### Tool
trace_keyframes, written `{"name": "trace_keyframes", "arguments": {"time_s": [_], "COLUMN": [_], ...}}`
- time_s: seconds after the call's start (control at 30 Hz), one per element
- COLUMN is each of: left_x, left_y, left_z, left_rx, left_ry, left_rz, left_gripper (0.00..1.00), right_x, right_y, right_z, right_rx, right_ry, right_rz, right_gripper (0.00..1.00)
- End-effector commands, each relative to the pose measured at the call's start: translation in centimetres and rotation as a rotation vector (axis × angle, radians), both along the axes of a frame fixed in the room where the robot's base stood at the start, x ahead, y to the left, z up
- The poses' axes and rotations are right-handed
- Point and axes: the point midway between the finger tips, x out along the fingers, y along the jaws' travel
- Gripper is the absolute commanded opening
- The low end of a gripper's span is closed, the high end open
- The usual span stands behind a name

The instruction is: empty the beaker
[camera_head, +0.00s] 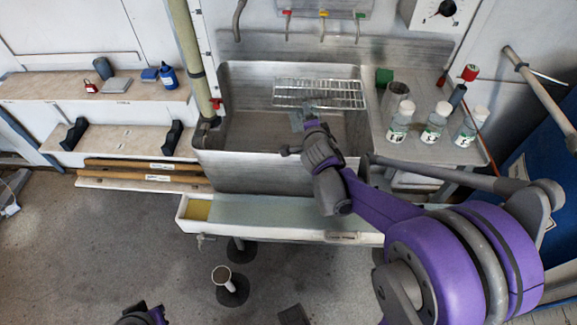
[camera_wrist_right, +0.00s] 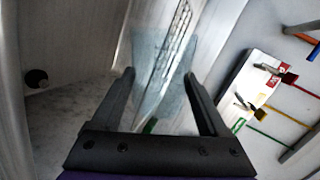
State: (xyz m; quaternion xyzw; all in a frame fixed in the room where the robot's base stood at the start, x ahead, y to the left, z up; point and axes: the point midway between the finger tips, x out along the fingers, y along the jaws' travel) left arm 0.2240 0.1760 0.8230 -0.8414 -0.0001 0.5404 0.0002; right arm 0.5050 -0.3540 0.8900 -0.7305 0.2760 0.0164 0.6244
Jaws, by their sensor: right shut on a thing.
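The beaker (camera_wrist_right: 150,75) is a clear, bluish see-through vessel between my right fingers in the right wrist view. In the head view it is a small pale blue-green patch (camera_head: 297,121) at the tip of my right arm. My right gripper (camera_head: 308,119) is shut on it and holds it over the steel sink (camera_head: 243,130), in front of the wire rack (camera_head: 320,93). Whether liquid is in the beaker, and its exact tilt, I cannot tell. Only a bit of my left arm shows at the bottom edge; its fingers are not visible.
Several white-capped bottles (camera_head: 434,122) and a metal jug (camera_head: 394,100) stand on the drainboard right of the sink. Coloured taps (camera_head: 323,24) hang above the basin. Left shelves (camera_head: 130,140) hold small items. The sink's left part is clear, with a drain (camera_wrist_right: 37,78).

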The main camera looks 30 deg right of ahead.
Motion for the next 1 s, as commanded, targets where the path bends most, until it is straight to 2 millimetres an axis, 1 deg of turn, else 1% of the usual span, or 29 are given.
{"name": "trace_keyframes", "arguments": {"time_s": [0.27, 1.0], "left_x": [0.0, 0.1], "left_y": [0.0, 0.0], "left_z": [0.0, 1.5], "left_rx": [0.0, 0.0], "left_ry": [0.0, -0.005], "left_rz": [0.0, 0.0], "left_gripper": [0.0, 0.0], "right_x": [0.1, 0.5], "right_y": [0.4, 1.4], "right_z": [-0.4, 0.2], "right_rx": [-0.067, -0.242], "right_ry": [0.021, 0.077], "right_rz": [0.001, 0.001], "right_gripper": [0.2, 0.2]}}
